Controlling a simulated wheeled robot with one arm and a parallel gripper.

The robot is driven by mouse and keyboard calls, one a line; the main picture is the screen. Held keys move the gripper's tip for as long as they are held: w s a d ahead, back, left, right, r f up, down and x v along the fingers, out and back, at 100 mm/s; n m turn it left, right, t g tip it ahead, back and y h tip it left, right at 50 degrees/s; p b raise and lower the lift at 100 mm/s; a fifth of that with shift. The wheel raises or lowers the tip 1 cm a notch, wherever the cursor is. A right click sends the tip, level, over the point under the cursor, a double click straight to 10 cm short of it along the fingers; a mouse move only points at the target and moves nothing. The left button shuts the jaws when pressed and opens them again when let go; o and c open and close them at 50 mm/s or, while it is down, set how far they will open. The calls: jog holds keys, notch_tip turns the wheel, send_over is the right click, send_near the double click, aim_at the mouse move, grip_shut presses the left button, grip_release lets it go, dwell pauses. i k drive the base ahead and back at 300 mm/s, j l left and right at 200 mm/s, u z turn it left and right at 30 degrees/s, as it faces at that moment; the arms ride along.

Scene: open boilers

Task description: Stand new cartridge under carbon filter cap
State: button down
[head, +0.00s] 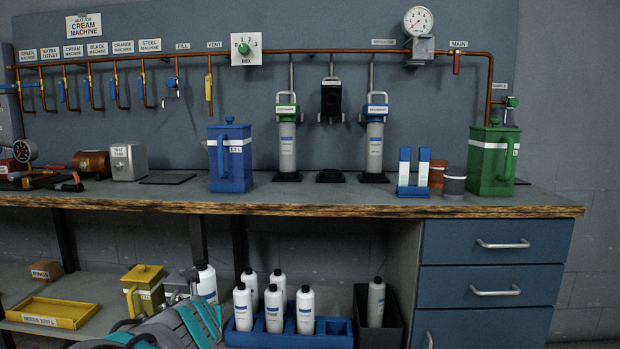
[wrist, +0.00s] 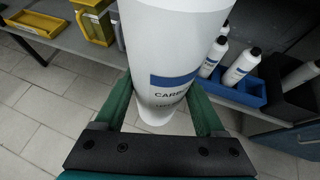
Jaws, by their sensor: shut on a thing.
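My gripper (wrist: 162,98) is shut on a white cartridge (wrist: 172,40) with a blue band and lettering that starts "CAR". It is held in front of the lower shelf; its upper end is outside the wrist view. In the head view, a white black-topped cartridge (head: 206,282) at the end of my arm appears to be this one. On the wall, a black filter cap (head: 331,97) hangs between the green and blue ones. Its small label is unreadable. The black stand (head: 330,176) under it is empty.
Filters stand under the green cap (head: 286,110) and blue cap (head: 375,110). A blue jug (head: 230,165), a small blue-and-white rack (head: 413,191) and a green jug (head: 492,165) stand on the bench. Below are a blue tray (head: 340,330) of white bottles and a yellow tray (head: 50,312).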

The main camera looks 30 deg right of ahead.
aim_at(331, 176)
jog(key=j+z, duration=0.15)
jog(key=z, duration=0.2)
jog(key=i+j+z, duration=0.1)
jog(key=z, duration=0.25)
jog(key=j+z, duration=0.35)
jog(key=i+l, duration=0.05)
jog(key=l, duration=0.05)
